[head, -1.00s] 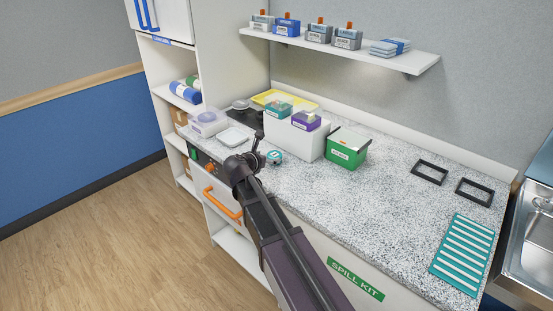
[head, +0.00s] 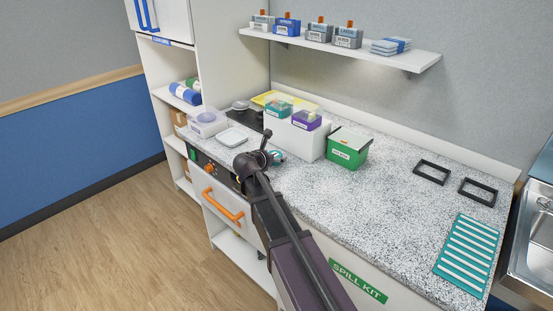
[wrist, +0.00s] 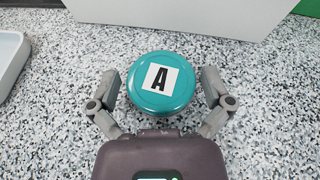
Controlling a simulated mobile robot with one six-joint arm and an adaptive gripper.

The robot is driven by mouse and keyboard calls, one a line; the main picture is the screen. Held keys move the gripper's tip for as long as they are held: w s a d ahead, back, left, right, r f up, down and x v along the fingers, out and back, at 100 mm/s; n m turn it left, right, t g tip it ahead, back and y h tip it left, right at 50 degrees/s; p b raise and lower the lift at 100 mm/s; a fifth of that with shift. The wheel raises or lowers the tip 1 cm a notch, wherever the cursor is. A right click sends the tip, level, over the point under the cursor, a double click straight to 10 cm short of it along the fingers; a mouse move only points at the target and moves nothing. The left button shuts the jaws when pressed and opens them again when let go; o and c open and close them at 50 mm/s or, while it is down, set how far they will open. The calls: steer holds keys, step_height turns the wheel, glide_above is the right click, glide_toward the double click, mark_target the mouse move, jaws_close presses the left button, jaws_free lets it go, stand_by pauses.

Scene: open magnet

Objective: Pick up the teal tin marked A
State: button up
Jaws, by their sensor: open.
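The teal tin marked A (wrist: 148,99) is round, with a white label and a black letter A on its lid. In the wrist view it sits on the speckled counter between the two fingers of my gripper (wrist: 161,90). The fingers stand apart on its left and right, with a visible gap at least on the right. In the head view the teal tin (head: 277,156) shows only in part, just right of my gripper (head: 265,152), which hides some of it.
A white box (head: 297,139) stands behind the tin, with a teal and a purple container on top. A green box (head: 346,150) is to its right. A pale tray (head: 232,136) lies to the left. The counter's middle right (head: 360,205) is clear.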

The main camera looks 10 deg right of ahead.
steer(key=c, duration=1)
steer(key=shift+r, duration=0.15)
step_height(320, 180, up, 3)
steer(key=p, duration=0.3)
steer(key=s+a, duration=0.1)
steer(key=s, duration=0.3)
steer(key=s+r+p, duration=0.1)
steer(key=s, duration=0.4)
steer(key=s+a+p, duration=0.1)
steer(key=s, duration=0.4)
steer(key=shift+a+r, duration=0.3)
steer(key=shift+a, duration=0.05)
steer(key=shift+s+a, duration=0.25)
steer(key=shift+s, duration=0.6)
